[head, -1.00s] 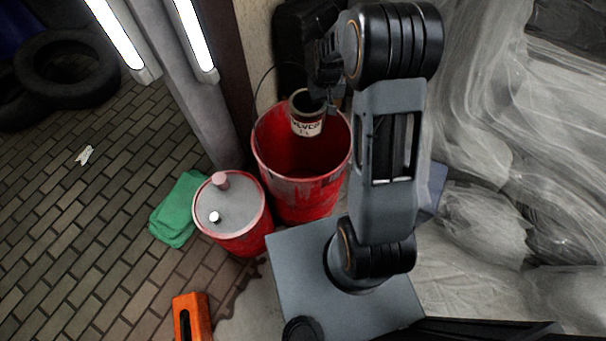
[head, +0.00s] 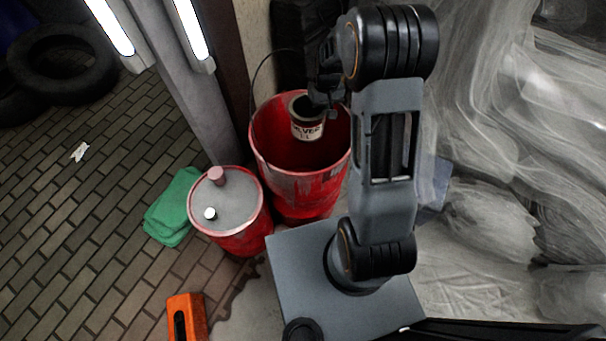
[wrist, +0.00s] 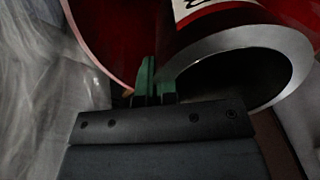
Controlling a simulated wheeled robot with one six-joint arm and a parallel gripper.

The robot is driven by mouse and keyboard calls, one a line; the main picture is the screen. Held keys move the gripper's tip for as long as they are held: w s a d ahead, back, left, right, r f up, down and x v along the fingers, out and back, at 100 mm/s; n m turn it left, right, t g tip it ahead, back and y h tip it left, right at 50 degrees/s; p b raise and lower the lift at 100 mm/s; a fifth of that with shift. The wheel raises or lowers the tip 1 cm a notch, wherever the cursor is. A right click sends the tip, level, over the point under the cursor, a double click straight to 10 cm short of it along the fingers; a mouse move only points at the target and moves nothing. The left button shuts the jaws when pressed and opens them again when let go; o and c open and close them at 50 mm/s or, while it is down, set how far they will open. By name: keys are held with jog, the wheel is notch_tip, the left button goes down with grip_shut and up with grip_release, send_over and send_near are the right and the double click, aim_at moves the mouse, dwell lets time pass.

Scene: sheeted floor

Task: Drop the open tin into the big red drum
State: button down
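The open tin (head: 308,131) has a pale label with dark letters and a metal rim. It hangs upright or nearly so inside the mouth of the big red drum (head: 296,190), with the drum's wall around it. My gripper (head: 322,104) is over the drum and shut on the tin's wall at the rim. In the wrist view, the green fingertips (wrist: 152,78) are close together at the left of the tin's silver rim (wrist: 292,47). The red drum (wrist: 95,45) lies behind it. The drum's bottom is dark.
A smaller red drum (head: 228,200) with a grey lid stands left of the big one. A green cloth (head: 172,208) and an orange object (head: 187,318) lie on the brick floor. A grey post (head: 185,90) rises behind, and clear sheeting (head: 490,130) covers the right side.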

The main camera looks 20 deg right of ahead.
jog(key=c, duration=1.8)
grip_release()
jog(key=o, duration=0.5)
notch_tip(320, 180, up, 14)
jog(key=p, duration=0.3)
jog(key=shift+f, duration=0.1)
jog(key=s+a+r+t+p, duration=0.1)
jog(key=s+a+r+p, duration=0.2)
jog(key=s+r+p, duration=0.5)
jog(key=s+a+r+t+p, duration=0.2)
jog(key=s+a+r+p, duration=0.2)
jog(key=s+r+p, duration=0.4)
jog(key=s+r, duration=0.4)
jog(key=r, duration=0.1)
jog(key=shift+r+t+p, duration=0.3)
jog(key=shift+r, duration=0.05)
